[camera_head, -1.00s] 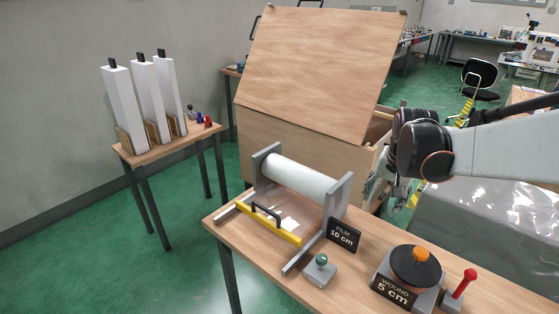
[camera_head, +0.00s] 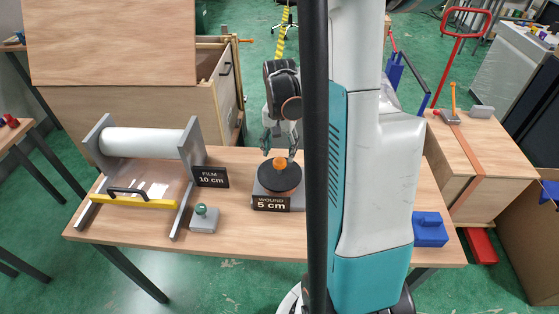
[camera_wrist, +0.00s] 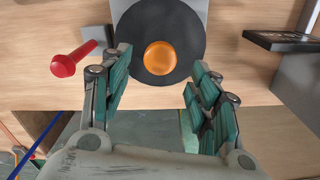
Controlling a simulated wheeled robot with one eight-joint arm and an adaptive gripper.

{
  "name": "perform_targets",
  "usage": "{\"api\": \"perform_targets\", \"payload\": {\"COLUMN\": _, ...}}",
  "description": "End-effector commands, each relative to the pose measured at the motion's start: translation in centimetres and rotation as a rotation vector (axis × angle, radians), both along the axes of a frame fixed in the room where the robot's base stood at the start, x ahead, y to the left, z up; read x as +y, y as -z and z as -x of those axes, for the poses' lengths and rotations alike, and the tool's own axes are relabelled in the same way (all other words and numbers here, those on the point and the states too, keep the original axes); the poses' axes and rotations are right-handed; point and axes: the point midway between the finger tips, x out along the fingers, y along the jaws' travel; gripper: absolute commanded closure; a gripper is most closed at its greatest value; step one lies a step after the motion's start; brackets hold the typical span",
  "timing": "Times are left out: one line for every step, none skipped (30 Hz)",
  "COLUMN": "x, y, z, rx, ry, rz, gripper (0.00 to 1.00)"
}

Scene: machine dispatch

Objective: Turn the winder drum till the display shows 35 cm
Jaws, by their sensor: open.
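The winder drum (camera_head: 286,180) is a dark disc on a grey base with an orange knob (camera_head: 280,162) on top. Its display (camera_head: 271,204) reads "WOUND 5 cm". My gripper (camera_head: 279,141) is above and behind the drum, pointing down, with its fingers apart. In the wrist view the disc (camera_wrist: 130,50) lies beyond the fingertips, and the orange knob (camera_wrist: 161,58) shows between and just ahead of the open teal fingers (camera_wrist: 160,75). Nothing is between the fingers, and I cannot see contact with the knob.
A film roll stand (camera_head: 140,142) with a yellow-edged bar (camera_head: 135,202) and a "FILM 10 cm" sign (camera_head: 211,177) stands left. A green-knobbed block (camera_head: 204,218) is in front. A red-knobbed lever (camera_wrist: 64,66) stands beside the drum. A blue block (camera_head: 430,230) sits at the table's right.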

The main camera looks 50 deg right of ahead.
Motion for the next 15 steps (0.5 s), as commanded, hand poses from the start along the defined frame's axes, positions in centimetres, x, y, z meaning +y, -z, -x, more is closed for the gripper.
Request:
{"api": "perform_targets", "payload": {"x": 0.0, "y": 1.1, "z": -0.1, "rx": 0.0, "ry": 0.0, "rz": 0.0, "gripper": 0.44}}
{"api": "perform_targets", "payload": {"x": 0.0, "y": 1.6, "z": 0.0, "rx": 0.0, "ry": 0.0, "rz": 0.0, "gripper": 0.44}}
{"api": "perform_targets", "payload": {"x": 0.0, "y": 2.2, "z": 0.0, "rx": 0.0, "ry": 0.0, "rz": 0.0, "gripper": 0.44}}
{"api": "perform_targets", "payload": {"x": 0.0, "y": 2.6, "z": 0.0, "rx": 0.0, "ry": 0.0, "rz": 0.0, "gripper": 0.44}}
{"api": "perform_targets", "payload": {"x": 0.0, "y": 2.9, "z": 0.0, "rx": 0.0, "ry": 0.0, "rz": 0.0, "gripper": 0.44}}
{"api": "perform_targets", "payload": {"x": 0.0, "y": 3.3, "z": -0.1, "rx": 0.0, "ry": -0.001, "rz": 0.0, "gripper": 0.44}}
{"api": "perform_targets", "payload": {"x": 0.0, "y": 3.6, "z": 0.0, "rx": 0.0, "ry": -0.001, "rz": 0.0, "gripper": 0.44}}
{"api": "perform_targets", "payload": {"x": 0.0, "y": 3.8, "z": 0.0, "rx": 0.0, "ry": -0.001, "rz": 0.0, "gripper": 0.44}}
{"api": "perform_targets", "payload": {"x": 0.0, "y": 4.1, "z": 0.0, "rx": 0.0, "ry": -0.001, "rz": 0.0, "gripper": 0.44}}
{"api": "perform_targets", "payload": {"x": 0.0, "y": 4.2, "z": 0.0, "rx": 0.0, "ry": -0.001, "rz": 0.0, "gripper": 0.44}}
{"api": "perform_targets", "payload": {"x": 0.0, "y": 4.3, "z": 0.0, "rx": 0.0, "ry": -0.001, "rz": 0.0, "gripper": 0.44}}
{"api": "perform_targets", "payload": {"x": 0.0, "y": 4.4, "z": 0.0, "rx": 0.0, "ry": -0.001, "rz": 0.0, "gripper": 0.44}}
{"api": "perform_targets", "payload": {"x": 0.0, "y": 4.5, "z": 0.0, "rx": 0.0, "ry": -0.001, "rz": 0.0, "gripper": 0.44}}
{"api": "perform_targets", "payload": {"x": 0.0, "y": 4.5, "z": 0.0, "rx": 0.0, "ry": -0.001, "rz": 0.0, "gripper": 0.44}}
{"api": "perform_targets", "payload": {"x": 0.0, "y": 4.5, "z": 0.0, "rx": 0.0, "ry": -0.001, "rz": 0.0, "gripper": 0.44}}
